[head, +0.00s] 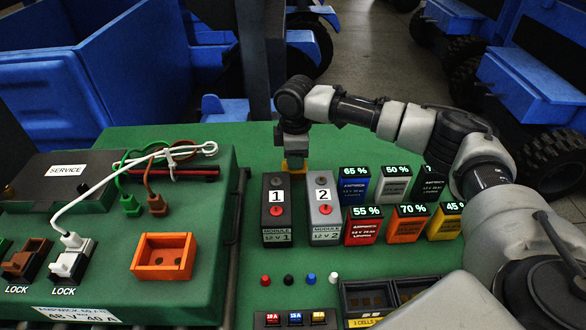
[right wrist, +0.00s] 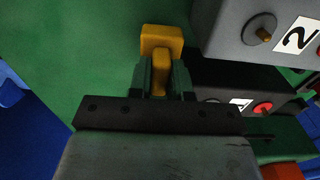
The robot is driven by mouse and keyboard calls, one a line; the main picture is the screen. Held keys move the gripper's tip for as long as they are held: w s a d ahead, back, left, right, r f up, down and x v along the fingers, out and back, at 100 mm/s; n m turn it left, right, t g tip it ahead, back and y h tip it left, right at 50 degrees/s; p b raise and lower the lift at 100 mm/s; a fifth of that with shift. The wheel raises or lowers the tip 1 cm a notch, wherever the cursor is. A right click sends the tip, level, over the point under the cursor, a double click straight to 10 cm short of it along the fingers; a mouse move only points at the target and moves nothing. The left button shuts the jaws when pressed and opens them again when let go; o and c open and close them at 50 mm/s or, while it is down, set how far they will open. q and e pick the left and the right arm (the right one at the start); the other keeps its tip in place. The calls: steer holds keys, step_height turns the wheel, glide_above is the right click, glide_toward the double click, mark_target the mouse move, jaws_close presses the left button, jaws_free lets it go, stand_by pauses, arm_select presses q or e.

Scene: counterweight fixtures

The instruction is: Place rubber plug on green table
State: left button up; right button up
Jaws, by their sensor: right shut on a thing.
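The rubber plug is probably the yellow-orange piece (head: 294,164) at the tip of my right gripper (head: 294,155), just behind modules 1 and 2 in the head view. In the right wrist view my right gripper (right wrist: 162,78) is shut on this yellow plug (right wrist: 162,40), whose wider block sticks out past the fingertips. The green table (head: 230,140) lies beneath; it also shows in the right wrist view (right wrist: 75,50). I cannot tell whether the plug touches the table. My left gripper is not in view.
Black module 1 (head: 277,205) and grey module 2 (head: 323,210) stand close in front of the plug. Several coloured percent-marked batteries (head: 363,228) stand to the right. A raised green service panel (head: 205,235) with an orange socket (head: 163,257) is at left. Bare green table lies behind the modules.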

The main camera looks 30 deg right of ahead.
step_height(320, 180, down, 3)
steer(key=shift+f, duration=0.15)
steer(key=o, duration=0.4)
steer(key=shift+f, duration=0.1)
step_height(320, 180, up, 12)
steer(key=shift+r, duration=0.2)
stand_by(0.4)
steer(key=shift+f, duration=0.1)
